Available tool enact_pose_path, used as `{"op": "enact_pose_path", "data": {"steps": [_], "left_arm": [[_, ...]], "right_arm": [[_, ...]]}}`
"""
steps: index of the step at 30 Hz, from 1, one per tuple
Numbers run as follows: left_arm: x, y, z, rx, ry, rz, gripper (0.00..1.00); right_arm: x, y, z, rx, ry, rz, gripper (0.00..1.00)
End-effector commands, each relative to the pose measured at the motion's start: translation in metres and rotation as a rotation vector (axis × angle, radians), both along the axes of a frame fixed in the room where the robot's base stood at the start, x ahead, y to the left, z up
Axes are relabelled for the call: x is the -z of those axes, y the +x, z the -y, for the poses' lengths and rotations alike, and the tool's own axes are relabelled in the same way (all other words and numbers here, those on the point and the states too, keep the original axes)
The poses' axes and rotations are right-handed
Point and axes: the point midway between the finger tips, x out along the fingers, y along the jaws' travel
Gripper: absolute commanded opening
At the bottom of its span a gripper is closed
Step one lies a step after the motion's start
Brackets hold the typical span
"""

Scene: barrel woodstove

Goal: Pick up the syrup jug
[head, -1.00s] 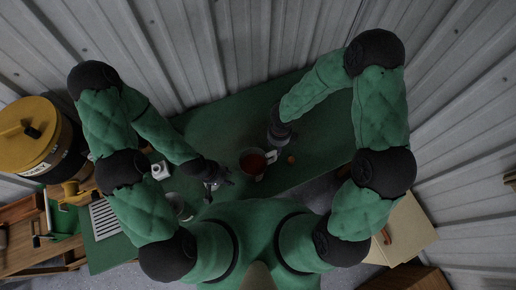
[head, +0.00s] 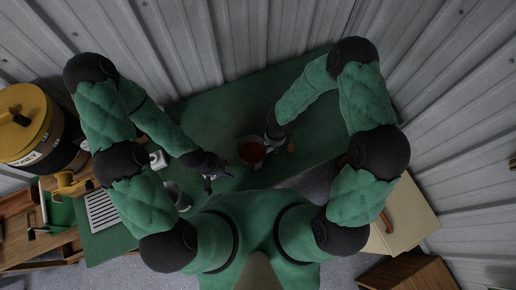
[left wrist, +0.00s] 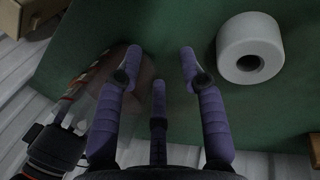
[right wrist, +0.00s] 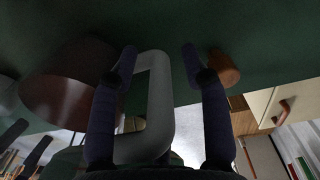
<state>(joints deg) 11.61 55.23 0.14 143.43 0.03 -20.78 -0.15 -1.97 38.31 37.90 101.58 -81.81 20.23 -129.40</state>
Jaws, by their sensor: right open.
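The syrup jug (head: 251,153) stands on the green table and holds dark red-brown syrup. In the right wrist view its dark body (right wrist: 70,85) is at the left and its pale loop handle (right wrist: 160,125) rises between my fingers. My right gripper (head: 274,140) is open at the jug's right side. In its wrist view the gripper (right wrist: 160,58) has a finger on each side of the handle; I cannot tell whether they touch it. My left gripper (head: 215,180) is open and empty left of the jug, also in its own wrist view (left wrist: 165,60).
A small brown cylinder (right wrist: 224,68) stands close beside my right finger. A yellow-lidded honey barrel (head: 30,125) is at the far left. Corrugated walls (head: 220,40) border the table.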

Motion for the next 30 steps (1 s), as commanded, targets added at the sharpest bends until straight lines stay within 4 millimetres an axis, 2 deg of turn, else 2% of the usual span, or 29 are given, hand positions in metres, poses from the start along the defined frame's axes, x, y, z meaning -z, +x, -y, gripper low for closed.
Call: {"op": "enact_pose_path", "data": {"steps": [6,7,9,12,25,30], "left_arm": [[0.0,0.0,0.0,0.0,0.0,0.0,0.4],[0.0,0.0,0.0,0.0,0.0,0.0,0.4],[0.0,0.0,0.0,0.0,0.0,0.0,0.4],[0.0,0.0,0.0,0.0,0.0,0.0,0.4],[-0.001,0.0,0.0,0.0,0.0,0.0,0.4],[-0.005,0.0,0.0,0.0,0.0,0.0,0.4]], "right_arm": [[0.001,0.001,0.0,0.0,0.0,0.001,0.47],[0.001,0.001,0.0,0.0,0.0,0.001,0.44],[0.001,0.001,0.0,0.0,0.001,0.001,0.24],[0.001,0.001,0.0,0.0,0.001,0.001,0.0],[-0.001,0.002,0.0,0.0,0.001,0.004,0.0],[-0.015,0.003,0.0,-0.001,0.002,0.006,0.0]]}}
